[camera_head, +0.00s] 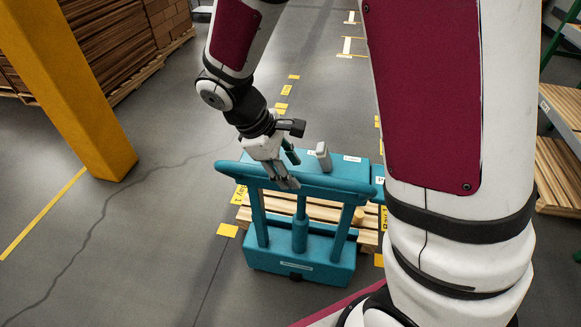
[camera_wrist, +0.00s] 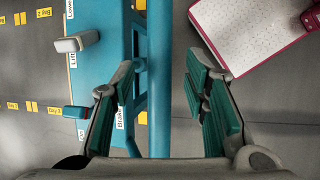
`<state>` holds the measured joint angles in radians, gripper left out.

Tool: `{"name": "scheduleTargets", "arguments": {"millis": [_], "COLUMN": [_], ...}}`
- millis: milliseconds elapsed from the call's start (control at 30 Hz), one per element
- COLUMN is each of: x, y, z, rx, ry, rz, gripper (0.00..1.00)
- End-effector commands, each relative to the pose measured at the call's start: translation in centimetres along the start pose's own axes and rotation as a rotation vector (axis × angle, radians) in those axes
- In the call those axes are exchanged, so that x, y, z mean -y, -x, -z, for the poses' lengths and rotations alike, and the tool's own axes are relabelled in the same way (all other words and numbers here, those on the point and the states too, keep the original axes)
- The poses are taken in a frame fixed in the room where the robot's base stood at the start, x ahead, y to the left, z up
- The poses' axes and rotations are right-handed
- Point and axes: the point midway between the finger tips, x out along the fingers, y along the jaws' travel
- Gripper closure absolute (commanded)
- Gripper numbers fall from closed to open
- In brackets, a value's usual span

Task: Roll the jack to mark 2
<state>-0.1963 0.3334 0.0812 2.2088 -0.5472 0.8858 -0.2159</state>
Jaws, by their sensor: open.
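The jack is teal, with a raised crossbar handle (camera_head: 310,182) on two posts above a low body (camera_head: 300,262). It stands in front of a wooden pallet (camera_head: 325,212). My gripper (camera_head: 290,170) is at the left half of the handle. In the wrist view the handle bar (camera_wrist: 161,100) runs between the open fingers of my gripper (camera_wrist: 161,72), with a gap visible on the right side. The jack's top panel (camera_wrist: 98,25) carries labels reading Lift, Lower and Brake, a pale lever (camera_wrist: 77,42) and a teal lever (camera_wrist: 75,112). Which floor mark is mark 2 is unclear in the head view.
Yellow floor marks (camera_head: 227,230) lie beside the jack, and more run away behind it (camera_head: 281,105). A yellow post (camera_head: 75,85) and stacked boards (camera_head: 90,40) stand at the left. A rack with pallets (camera_head: 560,150) is at the right. The floor left of the jack is clear.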

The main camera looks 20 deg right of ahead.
Motion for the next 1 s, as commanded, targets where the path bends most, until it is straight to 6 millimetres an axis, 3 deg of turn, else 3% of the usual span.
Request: {"name": "scheduleTargets", "arguments": {"millis": [167, 467, 667, 1000], "x": [0.0, 0.0, 0.0, -0.6], "y": [-1.3, -1.5, -1.5, -1.6], "z": [-0.1, 0.0, 0.0, 0.1], "rx": [0.001, -0.001, 0.000, 0.000], "ry": [0.001, 0.000, 0.000, -0.002], "rz": [0.001, 0.000, 0.001, 0.000], "gripper": [0.59, 0.59, 1.00, 1.00]}}
